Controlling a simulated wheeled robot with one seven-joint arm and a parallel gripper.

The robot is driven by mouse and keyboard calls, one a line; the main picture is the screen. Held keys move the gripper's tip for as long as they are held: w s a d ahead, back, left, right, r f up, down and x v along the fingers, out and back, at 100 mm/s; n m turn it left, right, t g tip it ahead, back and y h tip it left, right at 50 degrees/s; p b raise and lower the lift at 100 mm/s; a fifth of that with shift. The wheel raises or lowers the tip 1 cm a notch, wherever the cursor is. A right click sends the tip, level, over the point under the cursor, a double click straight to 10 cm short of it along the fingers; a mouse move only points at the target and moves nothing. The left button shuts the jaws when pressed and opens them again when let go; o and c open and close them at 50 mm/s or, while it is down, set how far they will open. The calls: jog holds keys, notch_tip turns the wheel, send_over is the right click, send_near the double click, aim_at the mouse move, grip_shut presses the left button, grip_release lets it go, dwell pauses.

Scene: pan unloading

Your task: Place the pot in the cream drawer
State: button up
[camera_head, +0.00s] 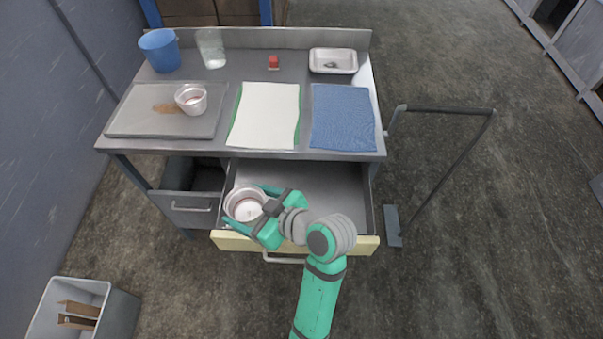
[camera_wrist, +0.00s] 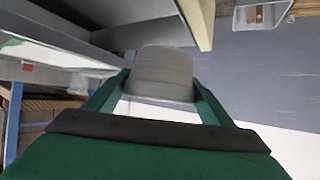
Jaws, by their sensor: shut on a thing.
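The pot (camera_head: 245,205) is a small round pale metal vessel, held over the left part of the open cream drawer (camera_head: 340,244). My gripper (camera_head: 252,209) is shut on it, one finger on each side. In the wrist view the pot (camera_wrist: 164,70) shows as a grey rounded form between the green fingers (camera_wrist: 158,95). I cannot tell if the pot touches the drawer floor. The drawer has a cream front with a bar handle and a grey metal inside; the rest of its floor looks empty.
The table (camera_head: 215,146) above holds a blue cup (camera_head: 160,50), a clear glass (camera_head: 211,48), a red item (camera_head: 273,62), a white tray (camera_head: 333,60), and white (camera_head: 265,114) and blue (camera_head: 342,117) cloths. A grey drawer (camera_head: 190,208) is open at left. A bin (camera_head: 121,318) stands lower left.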

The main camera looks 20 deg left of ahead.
jog(key=w+d+f, duration=0.1)
jog(key=w+f, duration=0.2)
jog(key=w, duration=0.1)
jog(key=w+d+f, duration=0.2)
jog(key=w+f, duration=0.1)
jog(key=w, duration=0.1)
jog(key=w+d+f, duration=0.1)
jog(key=w+f, duration=0.1)
jog(key=w, duration=0.2)
jog(key=shift+w+d+f, duration=0.15)
jog(key=shift+d+f, duration=0.15)
jog(key=shift+f, duration=0.1)
jog(key=shift+w+d+f, duration=0.15)
jog(key=shift+w+f, duration=0.35)
jog(key=shift+f, duration=1.55)
jog(key=shift+f, duration=0.1)
jog(key=o, duration=1.1)
jog(key=shift+c, duration=0.2)
